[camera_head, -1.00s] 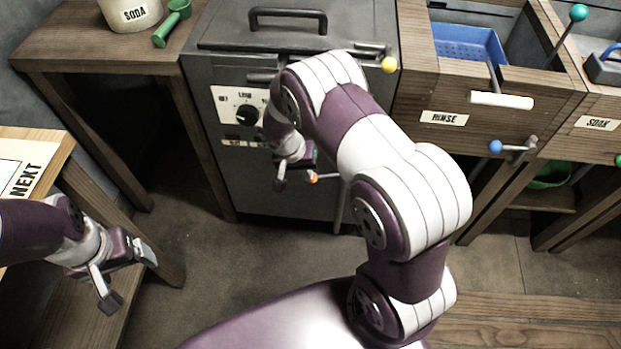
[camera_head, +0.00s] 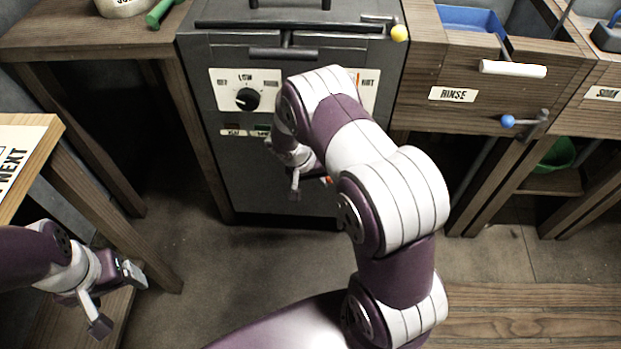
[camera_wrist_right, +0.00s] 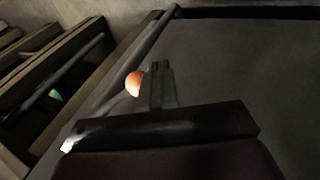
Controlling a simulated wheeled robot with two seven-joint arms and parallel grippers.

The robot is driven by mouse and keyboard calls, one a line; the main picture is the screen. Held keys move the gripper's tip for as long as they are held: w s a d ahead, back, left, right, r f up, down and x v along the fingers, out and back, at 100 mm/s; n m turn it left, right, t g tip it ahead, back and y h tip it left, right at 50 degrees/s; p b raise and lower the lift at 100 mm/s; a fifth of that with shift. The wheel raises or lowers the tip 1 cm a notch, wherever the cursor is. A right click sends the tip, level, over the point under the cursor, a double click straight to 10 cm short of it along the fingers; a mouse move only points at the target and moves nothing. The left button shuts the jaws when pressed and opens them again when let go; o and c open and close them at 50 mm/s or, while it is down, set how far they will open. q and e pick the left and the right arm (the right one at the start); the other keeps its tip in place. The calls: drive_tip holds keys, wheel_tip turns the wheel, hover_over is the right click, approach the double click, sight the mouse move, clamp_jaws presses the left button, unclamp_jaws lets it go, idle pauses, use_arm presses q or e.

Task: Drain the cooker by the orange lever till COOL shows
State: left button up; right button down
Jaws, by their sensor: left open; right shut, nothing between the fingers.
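The grey cooker (camera_head: 210,170) stands at the middle back, with a black dial (camera_head: 247,99) on its white panel. Below the dial are two small windows with labels too small to read; the right window (camera_head: 262,127) looks green. The orange lever's round end (camera_head: 327,181) shows low on the cooker's front, partly hidden by my right arm. My right gripper (camera_wrist_right: 160,84) is shut and empty. In the right wrist view its fingers are just right of the orange ball (camera_wrist_right: 134,84); I cannot tell whether they touch. My left gripper (camera_head: 117,300) is open and empty, far left of the cooker.
A yellow knob (camera_head: 399,33) is at the cooker's top right. A RINSE station (camera_head: 420,115) with a white handle (camera_head: 513,69) and blue knob (camera_head: 508,121) stands to the right. Wooden tables stand at left, one with a NEXT sign (camera_head: 12,165). The floor before the cooker is clear.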

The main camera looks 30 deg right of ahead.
drive_tip(key=shift+s+d+f+b, duration=0.5)
drive_tip(key=shift+d+f+b, duration=0.3)
drive_tip(key=shift+d+f, duration=0.05)
use_arm(q)
wheel_tip(320, 180, down, 2)
drive_tip(key=shift+f, duration=0.1)
use_arm(e)
drive_tip(key=shift+s+d+f, duration=0.1)
use_arm(q)
drive_tip(key=shift+f+b, duration=0.4)
drive_tip(key=shift+b, duration=0.1)
use_arm(e)
drive_tip(key=shift+s+d+f+g+h, duration=0.2)
drive_tip(key=shift+d+g+h, duration=0.15)
drive_tip(key=shift+h, duration=0.15)
drive_tip(key=shift+d, duration=0.1)
use_arm(q)
drive_tip(key=shift+f, duration=0.1)
